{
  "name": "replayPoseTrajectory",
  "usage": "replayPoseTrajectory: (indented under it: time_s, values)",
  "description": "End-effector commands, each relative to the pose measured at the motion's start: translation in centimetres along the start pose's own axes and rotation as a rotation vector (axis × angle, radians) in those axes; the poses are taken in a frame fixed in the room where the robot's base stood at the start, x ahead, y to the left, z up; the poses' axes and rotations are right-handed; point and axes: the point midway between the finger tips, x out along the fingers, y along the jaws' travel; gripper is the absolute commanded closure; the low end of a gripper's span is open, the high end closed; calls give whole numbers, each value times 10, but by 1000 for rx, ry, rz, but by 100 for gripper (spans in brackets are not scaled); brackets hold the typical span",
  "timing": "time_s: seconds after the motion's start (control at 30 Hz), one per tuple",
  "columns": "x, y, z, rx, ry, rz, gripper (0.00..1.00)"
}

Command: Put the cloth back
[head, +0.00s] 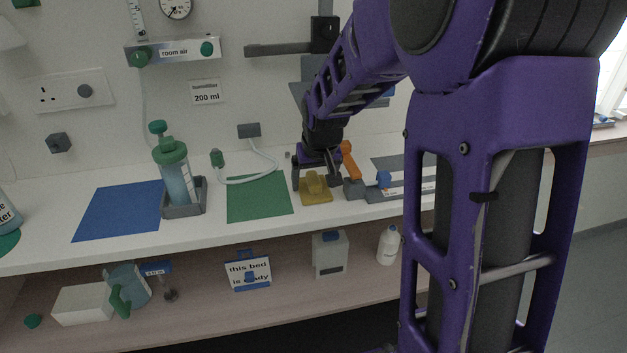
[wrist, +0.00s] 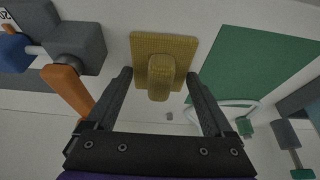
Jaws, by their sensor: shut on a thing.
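The cloth (head: 316,194) is a mustard-yellow square with a raised ridge in its middle. In the head view it is at the white counter, just right of the green mat. It also shows in the wrist view (wrist: 158,75), at the fingertips. My gripper (head: 316,180) points down over the cloth, one finger on each side of it. In the wrist view my gripper (wrist: 158,76) has its fingers spread to about the cloth's width and shut on it. I cannot tell whether the cloth touches the counter.
The green mat (head: 258,200) lies left of the cloth, with a white tube at its back edge. A bottle (head: 174,170) in a grey holder and a blue mat (head: 118,211) are further left.

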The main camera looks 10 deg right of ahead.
Motion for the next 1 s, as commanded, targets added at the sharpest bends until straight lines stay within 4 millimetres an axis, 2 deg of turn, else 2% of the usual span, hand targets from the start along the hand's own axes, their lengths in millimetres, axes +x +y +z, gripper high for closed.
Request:
replayPoseTrajectory:
  time_s: [0.07, 0.1, 0.17, 0.4, 0.53, 1.0]
  values:
    - [4, 0, 2, 0, 0, 0, 58]
    - [4, 0, 2, 0, 0, 0, 12]
    - [3, 0, 1, 0, 0, 0, 1]
    - [2, 0, 1, 0, 0, 0, 0]
    - [-6, 0, -1, 0, 2, 0, 0]
    - [-99, 0, -1, 1, 3, 0, 0]
